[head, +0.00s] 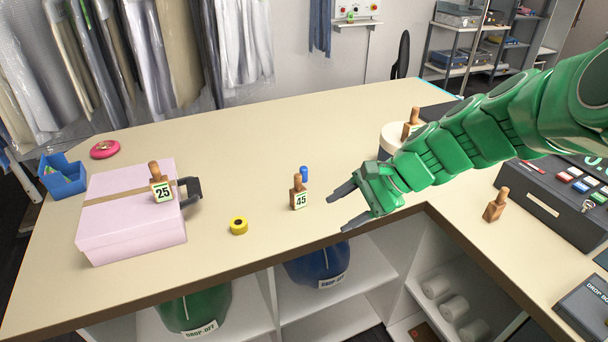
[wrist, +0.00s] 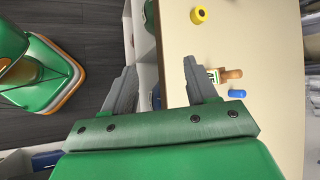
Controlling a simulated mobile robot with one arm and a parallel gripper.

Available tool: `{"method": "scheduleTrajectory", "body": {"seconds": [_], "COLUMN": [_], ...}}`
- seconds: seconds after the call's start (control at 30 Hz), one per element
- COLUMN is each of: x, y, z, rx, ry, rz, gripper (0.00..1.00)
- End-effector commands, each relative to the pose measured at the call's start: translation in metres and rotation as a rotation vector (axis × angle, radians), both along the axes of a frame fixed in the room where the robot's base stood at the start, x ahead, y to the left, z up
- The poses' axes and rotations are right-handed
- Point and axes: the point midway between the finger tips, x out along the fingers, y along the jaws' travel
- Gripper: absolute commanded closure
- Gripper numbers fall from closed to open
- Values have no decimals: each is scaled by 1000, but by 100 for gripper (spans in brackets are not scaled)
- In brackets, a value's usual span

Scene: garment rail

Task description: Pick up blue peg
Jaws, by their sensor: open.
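The blue peg (head: 304,174) is a small blue cylinder standing on the counter, just behind a wooden peg tagged 45 (head: 298,195). In the wrist view the blue peg (wrist: 237,94) shows beside the tagged wooden peg (wrist: 230,74), to the right of my gripper. My gripper (head: 338,212) is open and empty, with grey fingers pointing left near the counter's front edge. It is to the right of both pegs and apart from them. In the wrist view my gripper's fingers (wrist: 158,82) are spread, one over the counter edge.
A yellow tape roll (head: 239,226) lies left of the pegs. A pink box (head: 130,235) with a wooden peg tagged 25 (head: 161,184) is farther left. A white round container (head: 391,138) stands behind my arm. The counter (head: 250,150) behind the blue peg is clear.

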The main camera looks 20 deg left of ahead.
Motion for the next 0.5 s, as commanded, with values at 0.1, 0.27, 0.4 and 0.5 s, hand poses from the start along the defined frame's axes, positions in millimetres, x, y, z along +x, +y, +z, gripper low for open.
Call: {"method": "scheduleTrajectory", "body": {"seconds": [0.1, 0.27, 0.4, 0.5], "x": [25, 59, 90, 114], "y": [21, 47, 66, 79], "z": [-5, -11, -21, -29], "rx": [51, 113, 162, 196], "ry": [63, 148, 228, 282], "rz": [-69, -167, -258, -326], "gripper": [43, 43, 43, 43]}}
